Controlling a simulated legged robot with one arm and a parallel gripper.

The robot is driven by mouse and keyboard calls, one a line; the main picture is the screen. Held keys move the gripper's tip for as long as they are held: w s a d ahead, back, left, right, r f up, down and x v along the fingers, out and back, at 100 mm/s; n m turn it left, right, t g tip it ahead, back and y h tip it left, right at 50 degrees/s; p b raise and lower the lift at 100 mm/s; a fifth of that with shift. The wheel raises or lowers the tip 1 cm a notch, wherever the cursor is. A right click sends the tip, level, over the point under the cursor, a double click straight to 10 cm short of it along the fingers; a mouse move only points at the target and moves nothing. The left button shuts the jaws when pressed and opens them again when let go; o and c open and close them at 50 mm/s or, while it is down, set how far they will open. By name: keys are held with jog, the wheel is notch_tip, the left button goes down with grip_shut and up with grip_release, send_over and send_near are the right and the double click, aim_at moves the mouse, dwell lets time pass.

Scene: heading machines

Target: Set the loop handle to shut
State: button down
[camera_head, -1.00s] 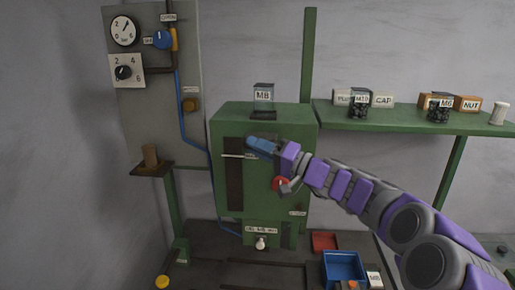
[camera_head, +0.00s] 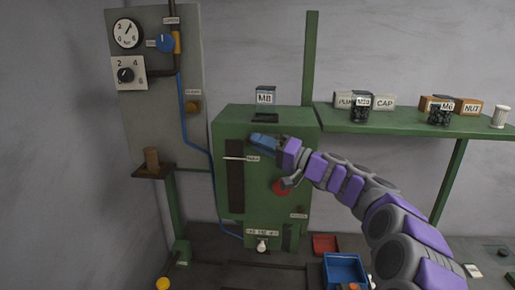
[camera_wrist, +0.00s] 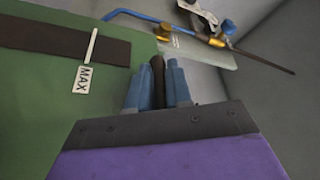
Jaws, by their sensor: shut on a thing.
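My gripper (camera_head: 264,142) is at the upper front of the green machine (camera_head: 225,145), right of the dark vertical slot. In the wrist view, its blue fingers (camera_wrist: 158,85) are shut on a dark brown piece (camera_wrist: 158,72). I take this piece for the loop handle; the fingers hide most of it, so its full shape and setting cannot be read. A white MAX label (camera_wrist: 82,80) and a thin white marker (camera_wrist: 91,46) by the slot are beside the fingers, not touching them.
A red button (camera_head: 281,187) is just below my wrist. A clear M8 bin (camera_head: 265,98) stands on the machine. A gauge panel (camera_head: 150,110) with a blue pipe is at left. A green shelf (camera_head: 400,123) with bins is at right. Blue (camera_head: 343,268) and red trays lie below.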

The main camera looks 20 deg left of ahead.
jog(key=shift+w, duration=0.8)
jog(key=c, duration=1.4)
grip_release()
jog(key=shift+o, duration=1.4)
jog(key=shift+w+f, duration=0.15)
jog(key=shift+w, duration=0.35)
jog(key=b+v, duration=0.2)
jog(key=v, duration=1.5)
jog(key=shift+s, duration=0.2)
jog(key=shift+d, duration=0.1)
